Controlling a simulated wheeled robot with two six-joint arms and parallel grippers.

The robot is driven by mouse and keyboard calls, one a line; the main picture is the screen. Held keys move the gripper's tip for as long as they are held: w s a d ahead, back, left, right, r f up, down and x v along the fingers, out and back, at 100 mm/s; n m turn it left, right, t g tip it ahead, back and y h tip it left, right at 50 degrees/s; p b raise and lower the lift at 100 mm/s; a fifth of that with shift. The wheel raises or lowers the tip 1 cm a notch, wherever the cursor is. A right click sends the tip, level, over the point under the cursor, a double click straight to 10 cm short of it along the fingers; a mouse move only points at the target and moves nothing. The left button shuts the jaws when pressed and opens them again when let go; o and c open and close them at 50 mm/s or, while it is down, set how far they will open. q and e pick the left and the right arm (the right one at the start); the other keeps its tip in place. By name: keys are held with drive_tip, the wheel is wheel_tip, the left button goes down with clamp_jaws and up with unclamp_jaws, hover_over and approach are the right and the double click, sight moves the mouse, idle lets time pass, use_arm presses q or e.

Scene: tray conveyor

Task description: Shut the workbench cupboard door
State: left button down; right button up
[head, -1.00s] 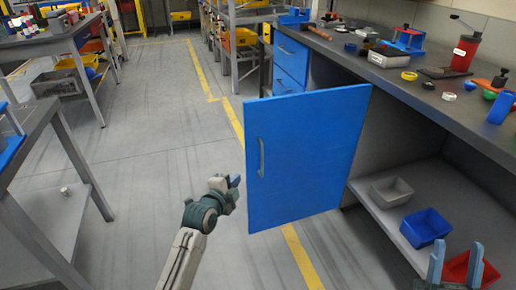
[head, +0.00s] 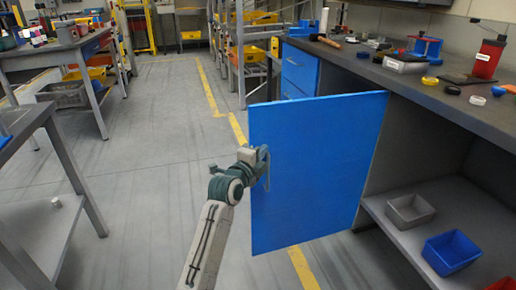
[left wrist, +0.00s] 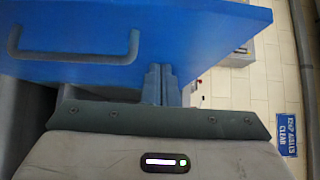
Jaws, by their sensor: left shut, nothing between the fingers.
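The blue cupboard door (head: 318,175) stands swung open, out from the workbench (head: 440,85), with the cupboard space behind it at right. My left gripper (head: 262,165) is at the door's left, free edge, by the handle, which it mostly hides in the head view. In the left wrist view the door (left wrist: 200,35) fills the top, with its handle (left wrist: 78,52) at upper left. The shut, empty fingers (left wrist: 161,86) point at the door's face near its edge, beside the handle; I cannot tell whether they touch. My right gripper is not in view.
Inside the cupboard, a grey bin (head: 410,210) and a blue bin (head: 450,252) stand on the low shelf. Blue drawers (head: 298,68) are beyond the door. A grey table (head: 45,215) stands at left. The floor between is clear.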

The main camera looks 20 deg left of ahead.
sight(264, 139)
use_arm(q)
drive_tip(key=shift+w+a+b, duration=0.2)
drive_tip(key=shift+w+a, duration=0.4)
drive_tip(key=shift+w, duration=0.3)
drive_tip(key=shift+w+a+b, duration=0.15)
drive_tip(key=shift+w+a, duration=0.4)
drive_tip(key=shift+w, duration=0.3)
